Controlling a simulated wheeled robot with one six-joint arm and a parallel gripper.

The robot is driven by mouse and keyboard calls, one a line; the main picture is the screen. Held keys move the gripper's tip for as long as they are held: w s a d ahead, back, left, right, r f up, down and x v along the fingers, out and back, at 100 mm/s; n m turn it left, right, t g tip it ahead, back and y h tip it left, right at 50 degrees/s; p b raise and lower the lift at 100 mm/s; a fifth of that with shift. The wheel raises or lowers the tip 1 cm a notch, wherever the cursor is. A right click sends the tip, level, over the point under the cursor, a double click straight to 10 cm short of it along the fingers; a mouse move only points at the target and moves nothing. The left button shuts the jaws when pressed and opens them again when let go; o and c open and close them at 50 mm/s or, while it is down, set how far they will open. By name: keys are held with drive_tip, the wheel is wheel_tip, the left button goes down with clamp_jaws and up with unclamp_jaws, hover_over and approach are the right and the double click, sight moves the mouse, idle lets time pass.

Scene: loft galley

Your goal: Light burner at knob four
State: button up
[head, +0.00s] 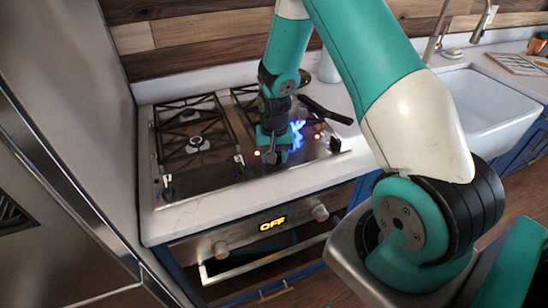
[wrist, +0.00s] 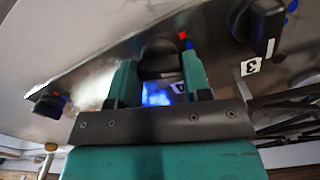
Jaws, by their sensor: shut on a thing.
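My gripper (head: 272,154) reaches down to the front strip of the gas cooktop (head: 205,180). In the wrist view its two teal fingers (wrist: 158,72) are shut around a black knob (wrist: 160,50). A small white label beside this knob is mostly hidden, so its number cannot be read. The knob to its right in the wrist view (wrist: 258,25) has a label reading 3. A blue flame (head: 298,133) shows on the cooktop just right of my gripper. A blue glow also shows between the fingers in the wrist view. The burner under the flame is partly hidden by my arm.
Other knobs stand at the front left (head: 167,185), left of my gripper (head: 240,163) and at the right (head: 335,143). A black handle (head: 325,110) juts over the cooktop's right side. The oven display (head: 272,224) reads OFF. A white sink (head: 480,105) lies to the right.

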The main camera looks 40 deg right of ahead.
drive_tip(key=n+b, duration=0.1)
drive_tip(key=n, duration=0.5)
drive_tip(key=shift+n, duration=0.3)
idle(0.5)
drive_tip(key=o, duration=0.9)
drive_tip(key=shift+r, duration=0.1)
wheel_tip(320, 180, up, 17)
drive_tip(key=b, duration=0.3)
drive_tip(key=shift+r, duration=0.2)
